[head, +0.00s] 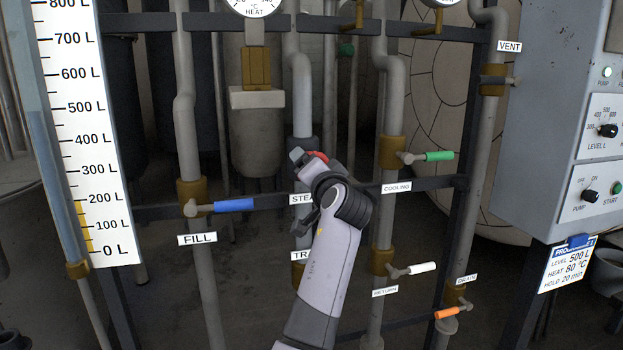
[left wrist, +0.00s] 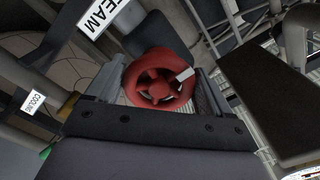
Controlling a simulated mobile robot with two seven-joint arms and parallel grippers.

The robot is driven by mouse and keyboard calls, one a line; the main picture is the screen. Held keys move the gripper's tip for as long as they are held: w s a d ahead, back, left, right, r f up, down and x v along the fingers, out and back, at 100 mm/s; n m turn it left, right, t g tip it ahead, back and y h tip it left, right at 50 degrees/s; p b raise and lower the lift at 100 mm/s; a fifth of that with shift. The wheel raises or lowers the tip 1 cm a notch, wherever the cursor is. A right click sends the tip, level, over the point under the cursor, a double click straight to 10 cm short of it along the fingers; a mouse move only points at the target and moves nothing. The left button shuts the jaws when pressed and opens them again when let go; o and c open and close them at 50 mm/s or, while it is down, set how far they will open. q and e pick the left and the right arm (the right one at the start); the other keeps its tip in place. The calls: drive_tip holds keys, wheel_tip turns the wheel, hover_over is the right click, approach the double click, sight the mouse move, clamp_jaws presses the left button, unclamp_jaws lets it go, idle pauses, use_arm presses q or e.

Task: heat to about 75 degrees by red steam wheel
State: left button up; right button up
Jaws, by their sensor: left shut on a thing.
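The red steam wheel (left wrist: 160,82) sits between the two fingers of my left gripper (left wrist: 155,95) in the left wrist view, with a pale mark on its rim at the right. In the head view my left gripper (head: 308,178) is at the steam pipe, shut on the wheel, and only a red sliver of the wheel (head: 318,156) shows. The steam label (left wrist: 103,17) is partly hidden by my arm in the head view. The heat gauge (head: 255,7) is cut off at the top edge, so its needle cannot be read. My right gripper is not in view.
A blue fill handle (head: 233,205) is left of my arm. A green cooling handle (head: 439,156), a white return handle (head: 422,268) and an orange drain handle (head: 447,313) are to the right. A card (head: 568,266) reads level 500 L, heat 80 °C, hold 20 min.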

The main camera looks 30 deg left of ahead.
use_arm(q)
drive_tip(key=shift+n+b, duration=0.55)
drive_tip(key=shift+n, duration=0.65)
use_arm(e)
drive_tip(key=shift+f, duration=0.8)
use_arm(q)
drive_tip(key=o, duration=0.9)
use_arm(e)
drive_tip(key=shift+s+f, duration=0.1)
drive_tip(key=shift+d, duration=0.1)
